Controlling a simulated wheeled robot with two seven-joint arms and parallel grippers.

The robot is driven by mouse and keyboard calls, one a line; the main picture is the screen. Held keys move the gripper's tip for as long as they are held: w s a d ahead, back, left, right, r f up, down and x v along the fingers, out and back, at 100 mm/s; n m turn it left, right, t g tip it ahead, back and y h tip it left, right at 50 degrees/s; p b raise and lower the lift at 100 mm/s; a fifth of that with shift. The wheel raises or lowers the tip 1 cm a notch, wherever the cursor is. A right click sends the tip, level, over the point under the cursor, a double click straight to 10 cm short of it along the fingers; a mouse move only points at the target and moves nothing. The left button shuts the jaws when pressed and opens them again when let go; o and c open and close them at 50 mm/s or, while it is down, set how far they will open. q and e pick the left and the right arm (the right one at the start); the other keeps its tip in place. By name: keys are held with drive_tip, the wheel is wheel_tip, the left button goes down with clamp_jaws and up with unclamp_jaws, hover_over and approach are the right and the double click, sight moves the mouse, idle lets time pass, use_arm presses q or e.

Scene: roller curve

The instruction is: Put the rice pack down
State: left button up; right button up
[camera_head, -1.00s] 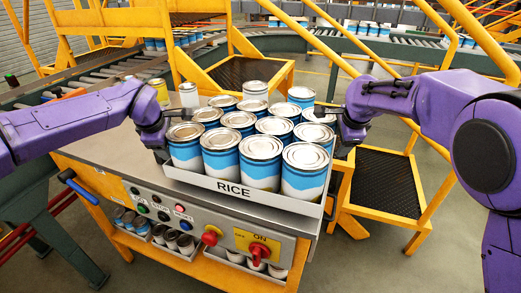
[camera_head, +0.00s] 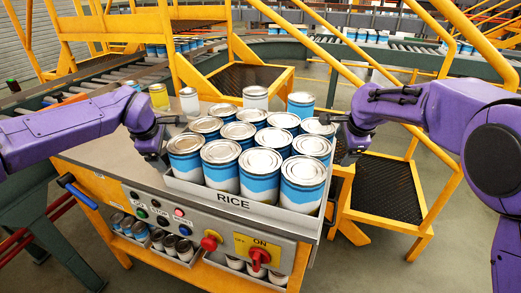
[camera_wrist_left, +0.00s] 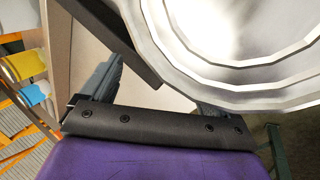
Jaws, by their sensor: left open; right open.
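The rice pack (camera_head: 233,203) is a grey tray labelled RICE, holding several blue-and-white cans. It rests on the metal top of the workbench (camera_head: 110,150). My left gripper (camera_head: 162,160) is open beside the pack's left side. In the left wrist view, its fingers (camera_wrist_left: 155,85) are apart near the dark tray edge, with a large can lid (camera_wrist_left: 235,40) close by. My right gripper (camera_head: 340,148) is open just off the pack's right side; its fingertips are partly hidden.
The bench front has a control panel with red knobs (camera_head: 258,257). Yellow steps (camera_head: 375,190) stand at the right, and a roller conveyor (camera_head: 100,78) runs behind.

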use_arm(q)
drive_tip(key=v, duration=1.1)
drive_tip(key=shift+s+r, duration=0.15)
drive_tip(key=shift+r, duration=0.2)
use_arm(e)
drive_tip(key=v, duration=1.2)
drive_tip(key=shift+s, duration=0.1)
